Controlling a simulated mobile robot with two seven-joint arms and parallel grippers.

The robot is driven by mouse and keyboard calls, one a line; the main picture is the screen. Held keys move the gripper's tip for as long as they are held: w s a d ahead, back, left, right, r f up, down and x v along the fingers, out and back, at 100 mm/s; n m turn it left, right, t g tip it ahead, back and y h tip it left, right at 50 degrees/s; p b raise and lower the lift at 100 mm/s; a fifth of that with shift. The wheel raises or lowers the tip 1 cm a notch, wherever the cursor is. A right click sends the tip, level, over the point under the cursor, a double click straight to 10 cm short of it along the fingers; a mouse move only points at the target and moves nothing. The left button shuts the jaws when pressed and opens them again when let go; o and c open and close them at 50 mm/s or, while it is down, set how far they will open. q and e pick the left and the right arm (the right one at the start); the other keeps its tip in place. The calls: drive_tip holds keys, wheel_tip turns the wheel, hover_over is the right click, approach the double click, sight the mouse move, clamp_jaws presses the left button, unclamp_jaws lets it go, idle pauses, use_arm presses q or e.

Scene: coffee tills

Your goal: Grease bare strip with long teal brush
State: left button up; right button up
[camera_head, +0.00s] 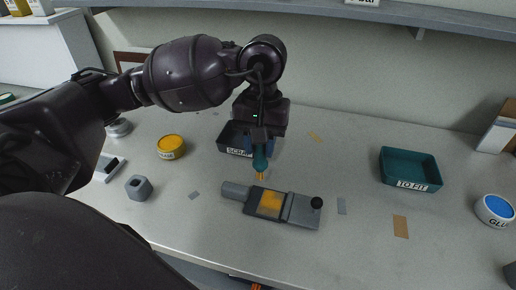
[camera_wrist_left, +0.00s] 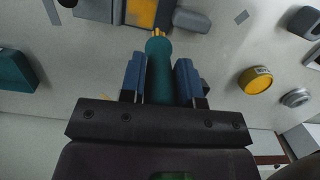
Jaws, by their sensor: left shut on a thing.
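My left gripper (camera_head: 262,148) is shut on the teal brush (camera_head: 260,162), which points down with its orange-yellow tip. In the left wrist view the brush (camera_wrist_left: 158,75) stands between the two blue fingers. The grey device (camera_head: 300,211) lies on the counter just below the tip, with an orange-yellow patch (camera_head: 270,203) in its dark frame. The device also shows at the top of the left wrist view (camera_wrist_left: 182,20). The tip appears close to the device's back edge; I cannot tell whether it touches. I cannot make out a bare strip on the device. My right gripper is not in view.
A dark scrap tray (camera_head: 226,141) stands behind the gripper. A teal "to fit" tray (camera_head: 411,170) and a glue pot (camera_head: 494,210) are at right. Small flat scraps lie around.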

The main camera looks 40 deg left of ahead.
use_arm(q)
drive_tip(key=shift+r+p, duration=0.3)
drive_tip(key=shift+r, duration=0.65)
drive_tip(key=shift+s, duration=0.1)
